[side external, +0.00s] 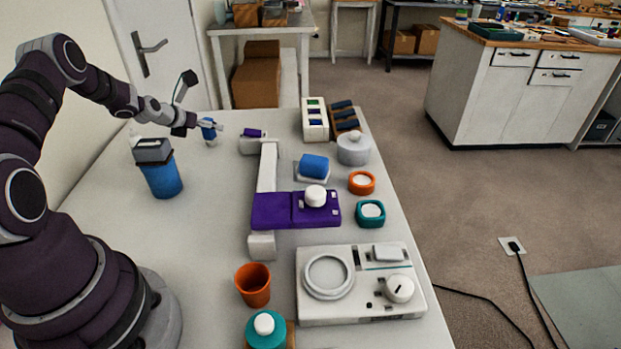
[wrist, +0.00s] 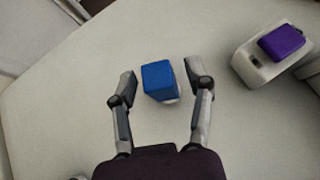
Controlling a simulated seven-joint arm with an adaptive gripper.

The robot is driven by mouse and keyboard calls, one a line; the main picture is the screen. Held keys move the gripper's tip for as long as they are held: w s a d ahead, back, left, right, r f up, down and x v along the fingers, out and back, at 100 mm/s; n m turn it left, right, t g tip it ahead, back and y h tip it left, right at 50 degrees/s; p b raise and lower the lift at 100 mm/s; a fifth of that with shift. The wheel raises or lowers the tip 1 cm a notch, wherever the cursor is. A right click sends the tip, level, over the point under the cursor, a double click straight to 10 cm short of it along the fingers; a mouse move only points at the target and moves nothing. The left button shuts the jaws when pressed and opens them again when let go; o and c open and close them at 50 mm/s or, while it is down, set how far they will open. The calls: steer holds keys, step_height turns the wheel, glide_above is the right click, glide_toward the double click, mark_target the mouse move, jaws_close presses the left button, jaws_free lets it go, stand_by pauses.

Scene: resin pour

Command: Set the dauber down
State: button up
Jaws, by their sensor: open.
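The dauber, which I take to be the small blue piece with a white part beneath it (wrist: 158,78), is at the far left of the table. It also shows in the side external view (side external: 208,132), where it appears upright on the table. My gripper (wrist: 162,80) is open, with one finger on each side of the blue piece and a visible gap to both. In the side external view my gripper (side external: 207,124) is right at the blue piece and partly overlaps it. Whether the white underside rests flat is hard to tell.
A white rail with a purple end piece (side external: 252,133) lies to the right. A large blue container with a grey top (side external: 162,176) stands nearer my base. Table around the blue piece is clear.

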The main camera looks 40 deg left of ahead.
steer(key=v, duration=1.1)
steer(key=w+d+r+m+g+h, duration=0.1)
steer(key=d+r+m+h, duration=0.15)
steer(key=d+m, duration=0.45)
steer(key=d+r+m+g+h, duration=0.1)
steer(key=d+r+m, duration=0.4)
steer(key=m, duration=0.4)
steer(key=s+d+r+m+g, duration=0.1)
steer(key=s+d+m, duration=0.4)
steer(key=m, duration=0.7)
steer(key=s+d+r+m+g, duration=0.1)
steer(key=s+d+m, duration=0.5)
steer(key=m, duration=0.6)
steer(key=d+r, duration=0.1)
steer(key=d, duration=0.1)
steer(key=shift+d+r+h, duration=0.25)
steer(key=shift+d+h, duration=0.1)
steer(key=shift+d, duration=0.05)
steer(key=shift+s, duration=0.1)
